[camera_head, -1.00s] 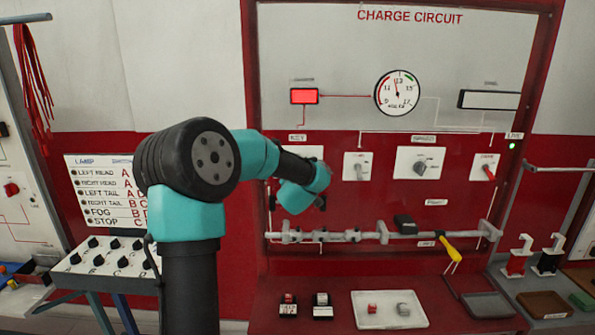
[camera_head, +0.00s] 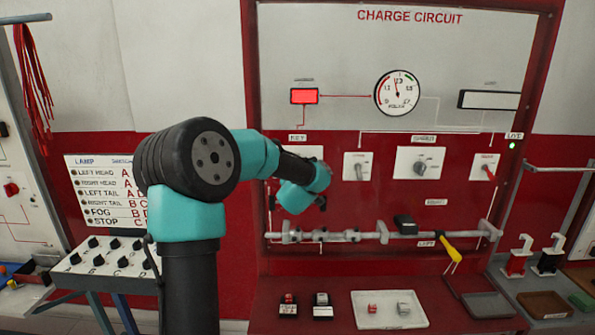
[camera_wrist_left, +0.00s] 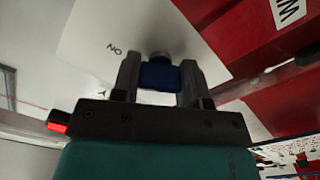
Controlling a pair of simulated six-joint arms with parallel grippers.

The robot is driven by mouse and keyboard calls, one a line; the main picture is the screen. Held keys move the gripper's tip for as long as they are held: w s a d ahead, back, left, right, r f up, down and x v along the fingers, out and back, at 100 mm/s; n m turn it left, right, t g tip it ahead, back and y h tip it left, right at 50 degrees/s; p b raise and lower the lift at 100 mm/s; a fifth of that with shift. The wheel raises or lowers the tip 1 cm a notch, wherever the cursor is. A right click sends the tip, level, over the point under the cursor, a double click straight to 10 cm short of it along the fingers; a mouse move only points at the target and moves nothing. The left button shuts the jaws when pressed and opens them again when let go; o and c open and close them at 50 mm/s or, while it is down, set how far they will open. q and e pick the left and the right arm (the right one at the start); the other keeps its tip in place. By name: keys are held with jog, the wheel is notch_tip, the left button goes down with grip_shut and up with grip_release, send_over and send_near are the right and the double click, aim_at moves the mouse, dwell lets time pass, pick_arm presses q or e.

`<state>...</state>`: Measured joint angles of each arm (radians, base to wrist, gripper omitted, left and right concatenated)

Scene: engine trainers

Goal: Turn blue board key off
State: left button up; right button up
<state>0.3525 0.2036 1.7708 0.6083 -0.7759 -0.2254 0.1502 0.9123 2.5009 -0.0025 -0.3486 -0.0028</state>
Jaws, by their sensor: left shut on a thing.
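The blue key (camera_wrist_left: 160,76) shows in the left wrist view, in front of a round metal lock (camera_wrist_left: 160,56) on a white plate (camera_wrist_left: 90,35). Lettering that looks like "ON", turned round, is printed on the plate. My left gripper (camera_wrist_left: 160,66) is shut on the key, one finger on each side. In the head view my left arm reaches to the charge circuit board (camera_head: 340,60), and my wrist hides the key and most of its plate (camera_head: 313,151). My right gripper is not in view.
A red lamp (camera_head: 304,96) is lit above the key plate. More switches (camera_head: 420,165) sit to the right on the board. A horizontal rail (camera_head: 340,236) runs below my wrist. A tray (camera_head: 380,318) with small parts stands on the shelf.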

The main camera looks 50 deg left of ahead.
pick_arm(q)
jog(key=n, duration=1.1)
dwell(0.6)
jog(key=o, duration=0.9)
jog(key=shift+d, duration=0.1)
jog(key=v, duration=1.7)
jog(key=shift+s+d+r, duration=0.1)
jog(key=shift+d, duration=0.05)
